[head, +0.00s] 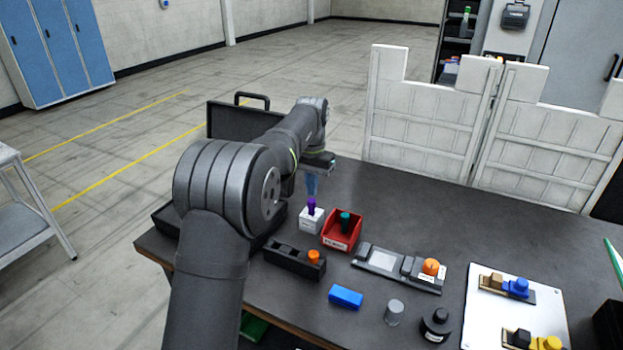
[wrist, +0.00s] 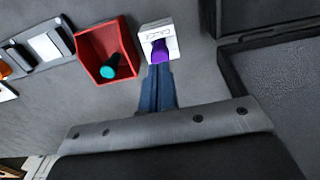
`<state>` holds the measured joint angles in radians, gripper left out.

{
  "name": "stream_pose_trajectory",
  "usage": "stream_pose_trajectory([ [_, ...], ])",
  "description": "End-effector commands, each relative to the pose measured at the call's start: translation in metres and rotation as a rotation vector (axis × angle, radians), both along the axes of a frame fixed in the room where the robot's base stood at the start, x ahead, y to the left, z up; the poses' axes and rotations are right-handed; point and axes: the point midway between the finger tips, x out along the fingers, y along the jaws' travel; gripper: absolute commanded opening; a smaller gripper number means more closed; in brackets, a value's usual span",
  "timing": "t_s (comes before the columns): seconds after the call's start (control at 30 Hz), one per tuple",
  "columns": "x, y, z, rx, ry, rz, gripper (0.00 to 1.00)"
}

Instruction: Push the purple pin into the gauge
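The purple pin (head: 311,204) stands upright at the top of the white gauge block (head: 311,223). In the wrist view the pin (wrist: 159,48) sits over the front part of the gauge (wrist: 170,33), whose face carries dark lettering. How deep the pin sits cannot be told. My gripper (head: 312,192) points down just above the pin. Its blue fingers (wrist: 160,70) lie side by side with no clear gap, and their tips are at the pin's head. Whether they touch it cannot be told.
A red bin (head: 342,231) with a teal-topped pin stands right beside the gauge. A black fixture with an orange knob (head: 314,257), a blue block (head: 345,297), a grey cylinder (head: 394,312) and a grey panel fixture (head: 382,261) lie nearer the front. A black tray (wrist: 275,75) is close by.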

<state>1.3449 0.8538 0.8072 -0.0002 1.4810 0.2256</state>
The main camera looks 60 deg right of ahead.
Motion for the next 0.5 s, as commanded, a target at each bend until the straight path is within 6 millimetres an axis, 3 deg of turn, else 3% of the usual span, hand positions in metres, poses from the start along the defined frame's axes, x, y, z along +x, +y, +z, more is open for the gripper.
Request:
stream_pose_trajectory([
  [0.5, 0.0000, -0.0001, -0.0064, -0.001, 0.000, 0.000, 0.00],
])
